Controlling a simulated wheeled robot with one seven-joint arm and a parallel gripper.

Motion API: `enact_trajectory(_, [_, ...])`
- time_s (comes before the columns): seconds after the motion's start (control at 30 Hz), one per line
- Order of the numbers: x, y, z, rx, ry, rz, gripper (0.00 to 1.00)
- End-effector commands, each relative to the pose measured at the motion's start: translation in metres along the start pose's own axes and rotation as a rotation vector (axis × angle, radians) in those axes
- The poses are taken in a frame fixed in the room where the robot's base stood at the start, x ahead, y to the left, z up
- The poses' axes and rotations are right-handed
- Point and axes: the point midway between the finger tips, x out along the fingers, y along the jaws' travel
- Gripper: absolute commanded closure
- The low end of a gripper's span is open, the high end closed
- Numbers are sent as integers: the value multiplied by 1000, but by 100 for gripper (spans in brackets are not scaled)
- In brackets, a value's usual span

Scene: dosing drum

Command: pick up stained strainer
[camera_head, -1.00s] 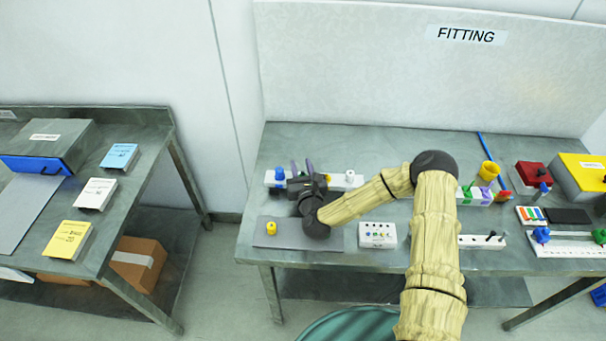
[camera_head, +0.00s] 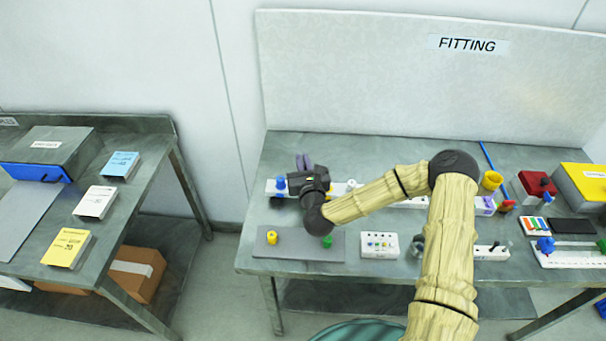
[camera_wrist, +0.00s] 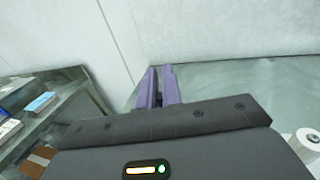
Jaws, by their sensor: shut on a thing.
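My gripper (camera_head: 304,161) is over the back left of the table, at the white rack. Its purple fingers point toward the back wall and also show in the wrist view (camera_wrist: 159,88). They are close together, shut on a small dark thing mostly hidden between them. I cannot make out its shape or any stain. No strainer can be told for certain elsewhere in these views.
The white rack (camera_head: 338,188) with a blue knob (camera_head: 281,183) is beside my gripper. A grey mat (camera_head: 300,251) holds a yellow piece (camera_head: 272,238) and a green piece (camera_head: 327,241). Another table (camera_head: 140,190) is left.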

Motion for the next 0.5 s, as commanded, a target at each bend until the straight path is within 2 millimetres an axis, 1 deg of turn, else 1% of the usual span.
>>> enact_trajectory(0.03, [0,-1,10,0,-4,-1,100])
enact_trajectory(0.1, [0,0,22,0,-3,-1,100])
enact_trajectory(0.2, [0,-1,34,-1,-1,-1,100])
enact_trajectory(0.33, [0,0,40,0,0,-1,100])
enact_trajectory(0.5, [0,0,40,0,1,0,100])
